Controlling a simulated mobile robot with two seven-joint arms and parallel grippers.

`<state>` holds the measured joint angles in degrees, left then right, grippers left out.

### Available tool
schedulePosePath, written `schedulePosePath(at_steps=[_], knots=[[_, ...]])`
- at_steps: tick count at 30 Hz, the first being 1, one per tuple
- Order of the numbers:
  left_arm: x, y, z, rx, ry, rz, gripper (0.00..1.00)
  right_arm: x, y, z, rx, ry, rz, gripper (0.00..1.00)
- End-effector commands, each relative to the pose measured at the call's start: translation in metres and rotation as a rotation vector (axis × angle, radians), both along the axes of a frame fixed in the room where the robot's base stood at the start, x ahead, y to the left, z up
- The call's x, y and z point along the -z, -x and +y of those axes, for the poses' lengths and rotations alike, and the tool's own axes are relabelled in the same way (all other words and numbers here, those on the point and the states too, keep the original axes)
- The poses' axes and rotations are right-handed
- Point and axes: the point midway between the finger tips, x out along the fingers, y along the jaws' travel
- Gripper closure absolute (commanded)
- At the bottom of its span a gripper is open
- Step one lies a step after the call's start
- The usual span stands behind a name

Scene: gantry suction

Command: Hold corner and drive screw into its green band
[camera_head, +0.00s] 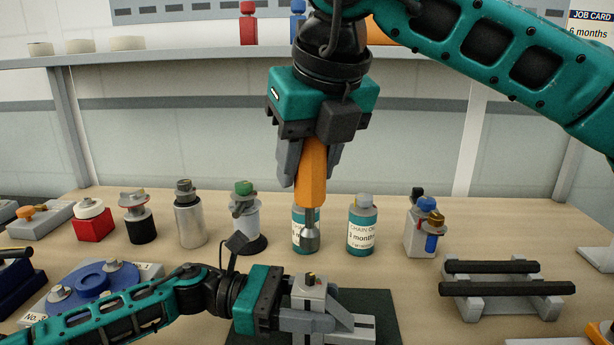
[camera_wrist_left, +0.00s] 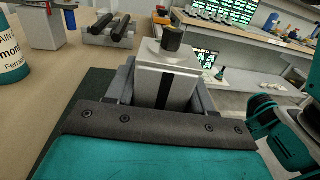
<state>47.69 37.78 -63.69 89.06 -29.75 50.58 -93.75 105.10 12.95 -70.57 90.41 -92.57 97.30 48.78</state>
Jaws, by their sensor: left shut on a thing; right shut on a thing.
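My right gripper (camera_head: 311,160) points down and is shut on an orange driver (camera_head: 312,185) with a grey metal socket tip (camera_head: 310,239). The driver hangs roughly upright; a gap shows between its tip and the screw below. My left gripper (camera_head: 306,316) is shut on a pale grey corner block (camera_head: 309,294) from the left. The block also shows in the left wrist view (camera_wrist_left: 165,80), between the dark finger pads. I cannot make out a green band.
A dark mat (camera_head: 378,312) lies under the left gripper. Two teal chain-oil bottles (camera_head: 361,232) stand just behind. A grey rack with black bars (camera_head: 505,282) is at right, and a blue round fixture (camera_head: 92,284) at left. A shelf (camera_head: 190,54) crosses above.

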Motion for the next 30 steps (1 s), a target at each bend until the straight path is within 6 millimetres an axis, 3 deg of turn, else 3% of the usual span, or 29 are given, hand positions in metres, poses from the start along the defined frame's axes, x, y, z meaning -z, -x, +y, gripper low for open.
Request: schedulePosePath(at_steps=[5, 6, 14, 23, 30], knots=[[-0.001, 0.000, 0.000, 0.000, 0.001, -0.001, 1.00, -0.001, 0.000, 0.000, 0.000, 0.000, 0.000, 1.00], [-0.001, 0.000, 0.000, 0.000, 0.001, -0.001, 0.45, 0.000, 0.000, 0.000, 0.000, 0.000, 0.000, 1.00], [-0.001, 0.000, 0.000, 0.000, 0.001, 0.000, 0.20, 0.000, 0.000, 0.000, -0.001, 0.000, 0.000, 1.00], [0.000, 0.000, 0.002, -0.001, 0.000, 0.000, 0.18, 0.000, 0.000, 0.000, 0.000, 0.000, 0.000, 1.00], [0.001, -0.004, 0.036, -0.004, -0.001, 0.002, 0.18, 0.000, 0.000, 0.000, 0.000, 0.000, 0.000, 1.00]])
